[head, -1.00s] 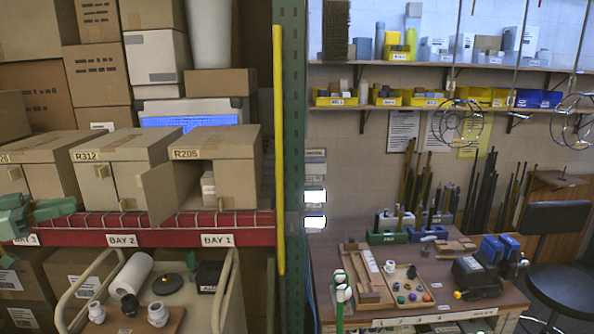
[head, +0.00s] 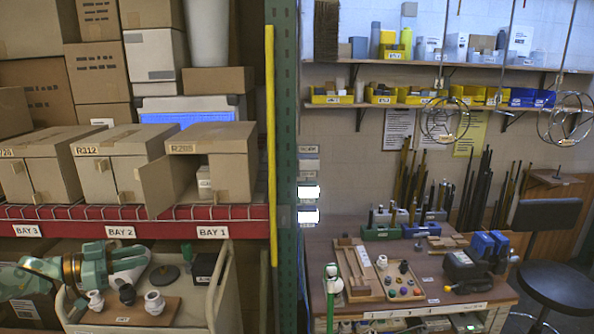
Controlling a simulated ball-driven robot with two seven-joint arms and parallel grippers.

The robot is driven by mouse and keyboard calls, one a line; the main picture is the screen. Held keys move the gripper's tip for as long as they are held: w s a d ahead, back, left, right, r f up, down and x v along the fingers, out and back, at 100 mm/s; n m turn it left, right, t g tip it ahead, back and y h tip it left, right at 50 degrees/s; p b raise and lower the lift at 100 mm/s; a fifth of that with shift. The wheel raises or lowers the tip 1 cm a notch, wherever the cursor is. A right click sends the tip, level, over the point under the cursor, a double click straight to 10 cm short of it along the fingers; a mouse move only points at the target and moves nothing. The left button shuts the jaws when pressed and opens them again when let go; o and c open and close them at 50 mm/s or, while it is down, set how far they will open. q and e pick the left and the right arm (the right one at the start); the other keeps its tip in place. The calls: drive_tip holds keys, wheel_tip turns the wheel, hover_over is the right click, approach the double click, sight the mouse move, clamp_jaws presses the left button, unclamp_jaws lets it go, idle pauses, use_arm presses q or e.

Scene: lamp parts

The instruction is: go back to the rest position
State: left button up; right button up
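My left gripper (head: 135,257) reaches in from the left edge, in front of the shelf and over the back left of the cart. It is teal, with a brass-coloured ring at the wrist. The fingers overlap in this view, so I cannot tell how far apart they are. I see nothing held in it. Below it, a wooden board (head: 150,318) on the cart carries white lamp fittings (head: 155,302) and a dark one (head: 127,293). A dark round base (head: 165,276) lies just right of the fingers. My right gripper is not in view.
The beige cart (head: 213,300) stands below the red shelf beam (head: 150,228). Cardboard boxes (head: 108,160) fill the shelf; the Bay 1 box is open. A yellow pole (head: 271,150) and green post separate it from the workbench (head: 430,300). A dark stool (head: 555,285) stands right.

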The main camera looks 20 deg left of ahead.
use_arm(q)
drive_tip(key=w+d+f+m+g+y, duration=0.1)
drive_tip(key=d+f, duration=0.8)
drive_tip(key=d, duration=0.2)
drive_tip(key=w+d+f+m, duration=0.1)
drive_tip(key=d+f, duration=0.7)
drive_tip(key=d, duration=0.3)
drive_tip(key=s+d+f+y, duration=0.2)
drive_tip(key=s+d+y, duration=0.35)
drive_tip(key=d, duration=0.65)
drive_tip(key=s+a+r+n+g+y, duration=0.1)
drive_tip(key=s+a+r+g+y, duration=0.2)
drive_tip(key=s, duration=0.4)
drive_tip(key=s+a+r+n+g+y, duration=0.2)
drive_tip(key=s+a+y, duration=0.2)
drive_tip(key=s, duration=0.3)
drive_tip(key=s+d+f+g+h+b, duration=0.15)
drive_tip(key=f+b, duration=0.25)
drive_tip(key=f, duration=1.3)
drive_tip(key=s+d+f+g+h+b, duration=0.1)
drive_tip(key=s+d+f+g+b, duration=0.2)
drive_tip(key=f, duration=1.5)
drive_tip(key=s+f+n+g+h+b, duration=0.1)
drive_tip(key=s+f+b, duration=0.6)
drive_tip(key=s+f, duration=1.3)
wheel_tip(320, 180, down, 2)
drive_tip(key=shift+f+n+g+h, duration=0.15)
drive_tip(key=shift+n+g+h, duration=0.35)
drive_tip(key=shift+n, duration=0.6)
